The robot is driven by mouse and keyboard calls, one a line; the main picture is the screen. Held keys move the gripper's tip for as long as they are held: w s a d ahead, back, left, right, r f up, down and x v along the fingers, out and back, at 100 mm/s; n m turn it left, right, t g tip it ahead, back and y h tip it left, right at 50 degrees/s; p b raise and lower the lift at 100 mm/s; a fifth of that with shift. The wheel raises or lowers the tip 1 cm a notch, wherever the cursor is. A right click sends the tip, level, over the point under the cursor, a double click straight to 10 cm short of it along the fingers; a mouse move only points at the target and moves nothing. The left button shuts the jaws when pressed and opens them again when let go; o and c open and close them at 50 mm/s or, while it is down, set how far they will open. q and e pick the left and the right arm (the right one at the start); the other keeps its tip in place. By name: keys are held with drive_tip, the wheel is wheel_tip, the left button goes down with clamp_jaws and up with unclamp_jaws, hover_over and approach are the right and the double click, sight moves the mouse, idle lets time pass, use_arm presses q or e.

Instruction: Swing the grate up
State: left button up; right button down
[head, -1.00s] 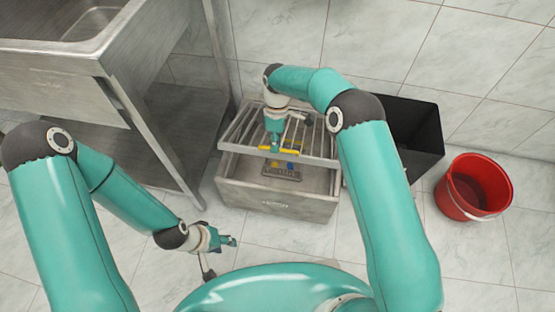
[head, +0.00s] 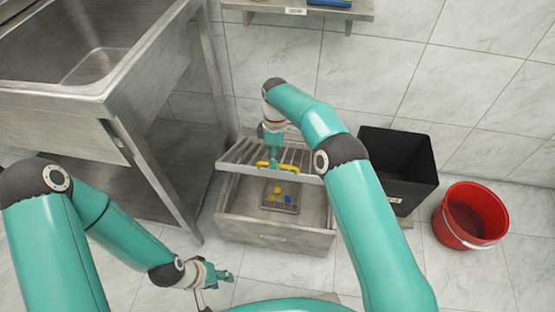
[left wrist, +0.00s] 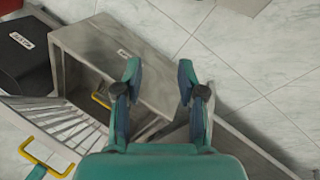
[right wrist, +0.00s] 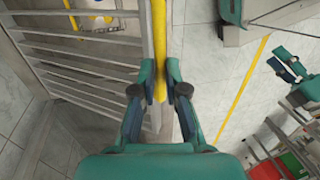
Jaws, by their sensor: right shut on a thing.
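The metal grate (head: 236,157) is tilted up over the open grey metal box (head: 275,237), with its front edge raised clear of the box's front wall. A yellow handle (head: 262,164) is on its front edge. My right gripper (head: 276,163) is shut on this handle; the right wrist view shows the yellow bar (right wrist: 160,50) between the fingers (right wrist: 168,90) beside the grate bars (right wrist: 85,70). My left gripper (head: 228,275) is low, in front of the box and to its left; its fingers (left wrist: 160,90) are apart and empty in the left wrist view.
A small tray (head: 267,206) with yellow and blue pieces lies inside the box. A steel sink stand (head: 150,120) is at left, a black bin (head: 410,165) and red bucket (head: 470,215) at right. A wall shelf (head: 265,8) is above.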

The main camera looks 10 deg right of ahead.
use_arm(q)
drive_tip(key=shift+c, duration=1.1)
clamp_jaws()
drive_tip(key=w+a+r+n+t+y, duration=0.1)
drive_tip(key=w+n, duration=0.5)
drive_tip(key=n, duration=0.6)
drive_tip(key=w+a+n+t, duration=0.2)
drive_tip(key=w+n, duration=0.3)
drive_tip(key=n, duration=0.7)
drive_tip(key=w+d+r+n+t, duration=0.3)
drive_tip(key=w+r+n, duration=0.45)
drive_tip(key=w, duration=0.45)
drive_tip(key=w+d+f+m, duration=0.1)
drive_tip(key=w+d+f, duration=0.2)
drive_tip(key=w, duration=0.5)
drive_tip(key=shift+f+y, duration=0.4)
drive_tip(key=shift+f, duration=0.15)
